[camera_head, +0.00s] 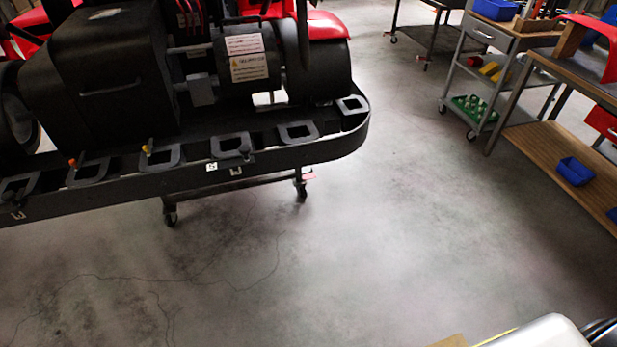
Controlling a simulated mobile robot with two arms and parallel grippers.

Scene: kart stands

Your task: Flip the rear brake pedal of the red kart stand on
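The kart (200,90) fills the upper left, with red bodywork (325,25) behind a black rear bumper (290,155). It rests on a dark stand (235,189), mostly hidden under the bumper. Two of the stand's casters show on the floor, a left one (170,216) and a right one (301,190). A small reddish part shows beside the right caster; I cannot tell whether it is the brake pedal or how it is set. Neither of my grippers is in view.
Bare concrete floor (370,230) lies open before and right of the stand. At right are a grey cart (484,36) with blue and green bins and a workbench with a wooden lower shelf (550,160) holding a blue bin (574,171). A pale rounded part crosses the bottom right corner.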

